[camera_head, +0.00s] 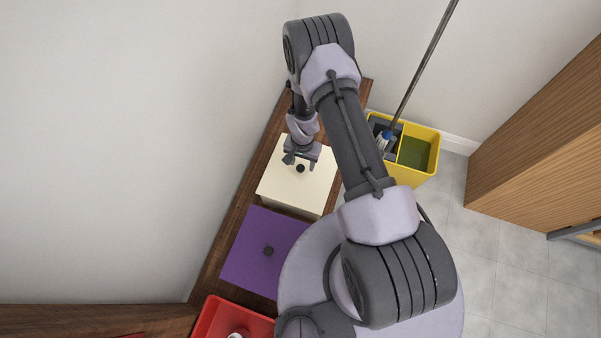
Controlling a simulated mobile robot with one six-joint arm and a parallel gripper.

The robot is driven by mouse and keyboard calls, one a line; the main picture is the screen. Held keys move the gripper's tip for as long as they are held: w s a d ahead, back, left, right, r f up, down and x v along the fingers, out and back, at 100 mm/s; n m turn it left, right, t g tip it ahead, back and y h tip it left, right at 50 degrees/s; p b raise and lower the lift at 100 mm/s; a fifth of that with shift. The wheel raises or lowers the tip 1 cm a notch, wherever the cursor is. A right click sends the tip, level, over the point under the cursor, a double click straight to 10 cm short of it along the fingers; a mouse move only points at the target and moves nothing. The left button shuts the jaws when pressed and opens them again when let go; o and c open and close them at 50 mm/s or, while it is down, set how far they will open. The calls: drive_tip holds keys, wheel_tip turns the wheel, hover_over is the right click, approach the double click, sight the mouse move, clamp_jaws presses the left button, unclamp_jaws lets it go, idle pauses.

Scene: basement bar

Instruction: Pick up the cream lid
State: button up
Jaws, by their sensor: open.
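The cream lid (290,188) is a flat square panel with a dark round knob (300,168) near its middle. It lies on a box-like body on the wooden counter, seen from above. My gripper (300,163) is open, pointing down right by the knob at the upper part of the lid. Whether the fingers are around the knob or above it, I cannot tell.
A purple lid (248,240) with a dark knob lies beside the cream one, nearer the bottom. A red tray (213,317) with a white item is at the lower edge. A yellow mop bucket (431,152) with a pole stands right of the counter. The wall runs along the left.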

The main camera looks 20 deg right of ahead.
sight(300, 167)
drive_tip(key=f, duration=0.2)
drive_tip(key=f+b, duration=0.2)
drive_tip(key=f, duration=0.1)
drive_tip(key=shift+w+a+f, duration=0.2)
drive_tip(key=shift+w+f, duration=0.15)
drive_tip(key=shift+r, duration=0.1)
clamp_jaws()
